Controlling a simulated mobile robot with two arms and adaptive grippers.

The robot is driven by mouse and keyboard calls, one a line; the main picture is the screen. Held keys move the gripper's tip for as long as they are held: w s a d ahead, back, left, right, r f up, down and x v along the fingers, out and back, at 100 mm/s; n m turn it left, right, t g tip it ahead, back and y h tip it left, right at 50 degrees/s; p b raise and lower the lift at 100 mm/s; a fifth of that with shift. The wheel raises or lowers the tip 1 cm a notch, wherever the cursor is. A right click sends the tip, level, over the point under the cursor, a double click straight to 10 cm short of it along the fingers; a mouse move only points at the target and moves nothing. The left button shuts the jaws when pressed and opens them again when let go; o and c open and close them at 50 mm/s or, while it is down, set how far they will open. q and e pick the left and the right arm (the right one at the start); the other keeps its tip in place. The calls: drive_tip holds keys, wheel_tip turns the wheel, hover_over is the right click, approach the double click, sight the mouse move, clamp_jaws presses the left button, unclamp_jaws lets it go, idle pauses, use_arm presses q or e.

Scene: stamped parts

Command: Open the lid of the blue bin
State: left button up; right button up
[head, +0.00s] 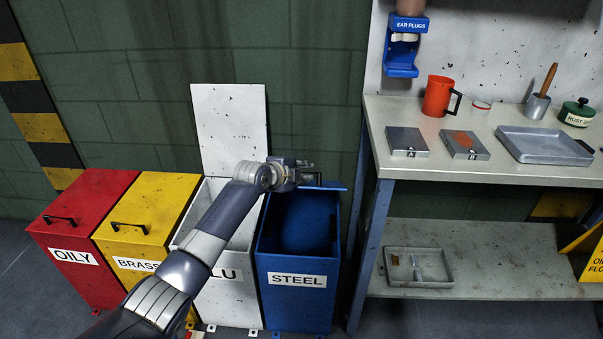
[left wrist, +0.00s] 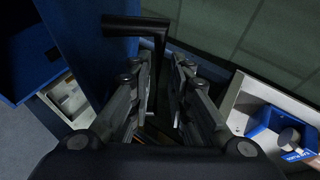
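The blue bin (head: 297,301), labelled STEEL, stands at the right end of the bin row in the head view. Its dark blue inside shows from above. Its blue lid (head: 326,187) is raised and looks nearly edge-on at the back of the opening. In the left wrist view the blue lid (left wrist: 88,40) carries a black handle (left wrist: 140,22). My right gripper is not in view.
A white bin (head: 226,296) with its lid (head: 229,128) upright stands left of the blue bin. Closed yellow (head: 150,205) and red (head: 88,205) bins stand beyond. A workbench (head: 480,178) with trays and a red mug (head: 437,97) is close on the right.

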use_arm(q)
drive_tip(key=shift+s+f, duration=0.1)
drive_tip(key=v, duration=1.2)
idle(0.4)
